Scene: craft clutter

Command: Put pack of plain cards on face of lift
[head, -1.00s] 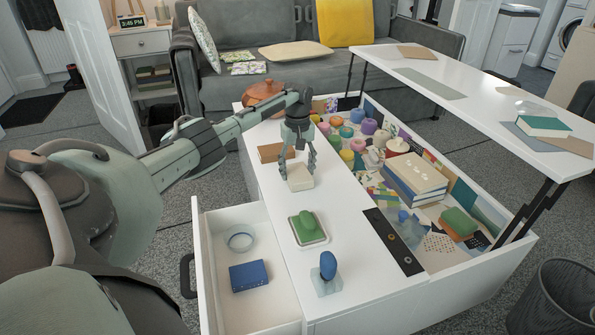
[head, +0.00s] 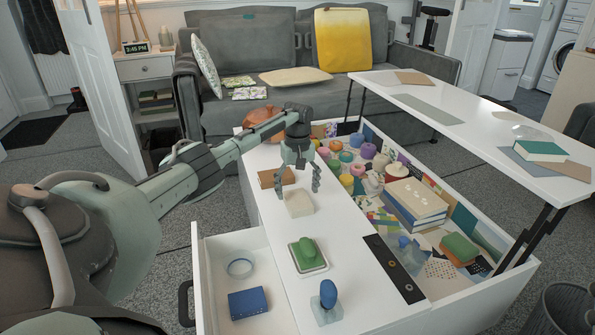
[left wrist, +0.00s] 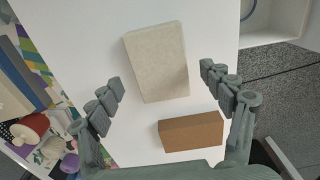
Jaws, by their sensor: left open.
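The pack of plain cards, seen as a cream block (head: 299,203), lies flat on the fixed white top of the coffee table. It also shows in the left wrist view (left wrist: 157,62), between the finger lines and toward the upper part of the picture. My left gripper (head: 298,188) is open and empty just above the pack, fingers pointing down; the same gripper shows in the left wrist view (left wrist: 162,98). No contact with the pack is visible. The lift's face, a raised white panel (head: 480,125), stands on black hinges at the right. My right gripper is not in view.
A brown box (head: 275,178) lies close behind the pack. A green-topped pad (head: 308,255) and a blue-knobbed stamp (head: 328,295) stand nearer. The panel holds a grey sheet (head: 427,109), a tan sheet (head: 413,78) and a book (head: 540,151). The open compartment is cluttered.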

